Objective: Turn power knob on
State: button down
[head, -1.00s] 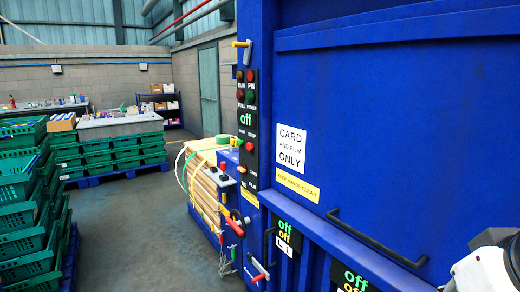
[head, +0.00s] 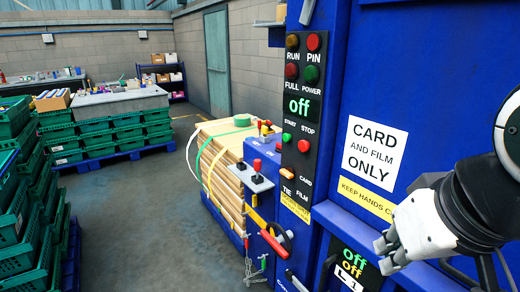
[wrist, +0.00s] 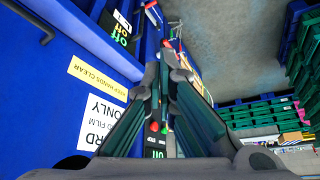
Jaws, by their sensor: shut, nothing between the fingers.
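A blue machine (head: 440,60) carries a black control panel (head: 303,150) with lamps marked RUN, PIN, FULL and POWER. Its display (head: 298,107) reads "off". A red rotary handle (head: 274,241) sits on a lower side box, left of the panel; I cannot tell whether this is the power knob. An orange switch (head: 287,172) sits low on the panel by CARD, TIE and FILM. My gripper (head: 384,254) is at the right, in front of the machine, apart from the panel. In the wrist view my gripper (wrist: 168,62) has its fingers together, empty, partly covering the panel.
A strapped bale (head: 215,165) stands left of the machine. A lever box (head: 255,175) projects beside it. Green crates (head: 20,215) are stacked at the left, more at the back. The grey floor (head: 150,230) between is clear.

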aim_at(278, 150)
jog(key=i+j+z, duration=0.1)
jog(key=i+j, duration=0.15)
jog(key=i+j+z, duration=0.1)
jog(key=i+j, duration=0.2)
jog(key=i+j+z, duration=0.1)
jog(key=i+j, duration=0.15)
jog(key=i+j+z, duration=0.1)
jog(key=i+j, duration=0.15)
jog(key=j, duration=0.15)
jog(key=i+j, duration=0.2)
jog(key=j, duration=0.15)
jog(key=i+j+z, duration=0.25)
jog(key=i+j, duration=0.2)
jog(key=j, duration=0.3)
jog(key=i+j+z, duration=0.1)
jog(key=j, duration=0.3)
jog(key=i+j+z, duration=0.1)
jog(key=i+j, duration=0.15)
jog(key=i, duration=0.25)
